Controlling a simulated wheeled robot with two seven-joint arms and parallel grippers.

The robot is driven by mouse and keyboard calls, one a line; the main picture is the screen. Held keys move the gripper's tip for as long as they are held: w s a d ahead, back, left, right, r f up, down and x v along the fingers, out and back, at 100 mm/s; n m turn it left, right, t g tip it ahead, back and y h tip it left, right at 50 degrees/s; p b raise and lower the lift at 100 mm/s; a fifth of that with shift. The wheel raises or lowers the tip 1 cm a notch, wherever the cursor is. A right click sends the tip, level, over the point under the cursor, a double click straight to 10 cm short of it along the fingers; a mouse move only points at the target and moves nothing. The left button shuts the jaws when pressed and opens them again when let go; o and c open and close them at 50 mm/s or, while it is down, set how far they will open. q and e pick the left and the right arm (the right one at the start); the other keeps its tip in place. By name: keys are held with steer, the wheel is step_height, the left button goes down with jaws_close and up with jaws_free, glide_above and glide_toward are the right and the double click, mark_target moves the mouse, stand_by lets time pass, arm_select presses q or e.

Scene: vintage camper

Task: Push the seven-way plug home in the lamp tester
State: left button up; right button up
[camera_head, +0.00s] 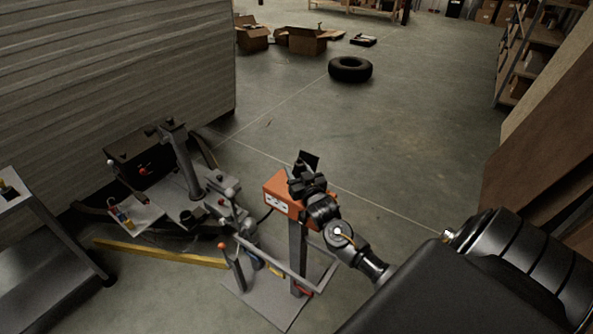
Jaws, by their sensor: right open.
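The lamp tester looks to be the orange box (274,194) on top of a grey metal post. It has a pale panel on its front face. My right gripper (304,172) is open at the box's upper right side and covers part of it. A dark upright flap or plate (309,159) shows just behind the gripper. I cannot make out the seven-way plug; the gripper may hide it. A thin dark cable (266,216) hangs at the left of the box. My left gripper is not in view.
The camper's ribbed wall (110,70) fills the left, with its tongue and jack post (184,165) in front. A yellow bar (160,253) lies low at the left. A tyre (350,69) and open cartons (306,40) lie farther back. The middle floor is clear.

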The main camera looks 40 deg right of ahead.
steer(key=shift+s+d+r, duration=0.1)
steer(key=shift+d, duration=0.3)
steer(key=shift+s+a, duration=0.1)
steer(key=shift+s, duration=0.15)
steer(key=v, duration=0.3)
steer(key=b+v, duration=0.1)
steer(key=v, duration=0.2)
steer(key=b+v, duration=0.1)
steer(key=v, duration=0.2)
steer(key=shift+w+a+f, duration=0.15)
steer(key=shift+a+f, duration=0.05)
steer(key=shift+a, duration=0.15)
steer(key=shift+s+a+r+b, duration=0.1)
steer(key=shift+s+a+b, duration=0.15)
steer(key=shift+s, duration=0.4)
